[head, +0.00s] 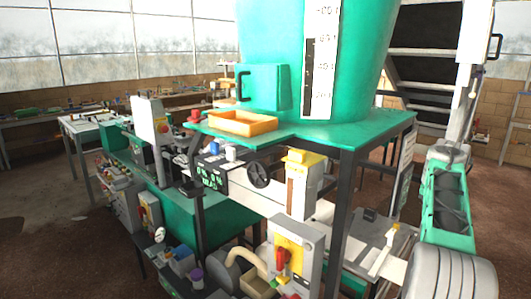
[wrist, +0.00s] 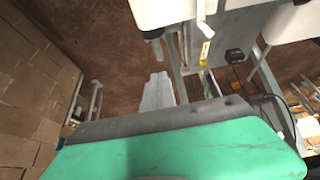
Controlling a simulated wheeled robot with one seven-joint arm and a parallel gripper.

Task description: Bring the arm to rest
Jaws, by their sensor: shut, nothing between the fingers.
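I cannot make out my gripper's fingers in the head view or in the wrist view. In the wrist view a worn green surface (wrist: 180,155) with a grey front edge fills the lower part, close to the camera. No object shows held in either view.
In the head view a green machine table (head: 365,127) carries a large green tub (head: 360,60) and an orange tray (head: 243,123). A green frame (head: 431,210) stands at the right. Workbenches line the back left. Brown floor (head: 45,195) is free at the left.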

